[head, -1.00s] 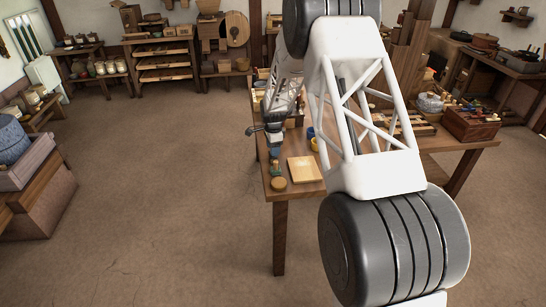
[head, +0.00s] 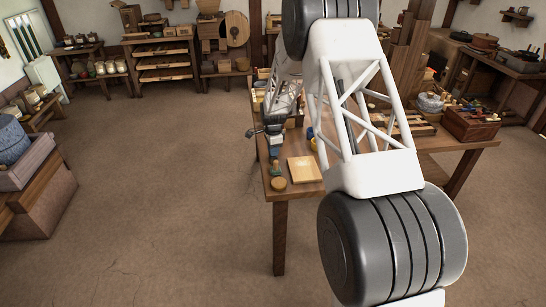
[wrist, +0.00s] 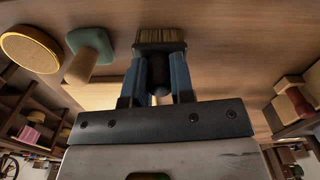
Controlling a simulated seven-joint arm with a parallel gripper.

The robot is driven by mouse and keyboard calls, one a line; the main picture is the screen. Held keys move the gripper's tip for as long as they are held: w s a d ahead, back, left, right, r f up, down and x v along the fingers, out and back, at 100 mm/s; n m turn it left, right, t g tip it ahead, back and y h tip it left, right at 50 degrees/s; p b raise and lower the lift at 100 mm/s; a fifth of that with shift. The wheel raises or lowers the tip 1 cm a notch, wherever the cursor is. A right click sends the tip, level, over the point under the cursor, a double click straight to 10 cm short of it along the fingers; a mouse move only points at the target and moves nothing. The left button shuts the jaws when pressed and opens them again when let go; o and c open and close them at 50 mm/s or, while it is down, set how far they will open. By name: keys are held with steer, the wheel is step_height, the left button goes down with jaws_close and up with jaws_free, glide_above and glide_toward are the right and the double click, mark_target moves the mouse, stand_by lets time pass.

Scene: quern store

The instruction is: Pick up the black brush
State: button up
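The black brush (wrist: 160,73) shows in the wrist view, with a dark handle and a wide head of brown bristles (wrist: 160,38) pointing away from me. My gripper (wrist: 159,80) has its two blue fingers on either side of the handle, seemingly touching it, just behind the bristle head. In the head view my gripper (head: 273,147) is over the left front part of the wooden table (head: 283,209). The brush is too small and covered there to make out. I cannot tell whether it touches the table.
A green-based stamp with a wooden handle (wrist: 90,50) and a round yellow-rimmed piece (wrist: 30,48) are close on the left. A pale board (head: 304,169) lies near the table's front edge. A wooden box (head: 471,123) stands at the right end. Floor left of the table is clear.

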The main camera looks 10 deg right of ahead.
jaws_close()
steer(key=shift+r, duration=0.1)
steer(key=shift+r, duration=4.95)
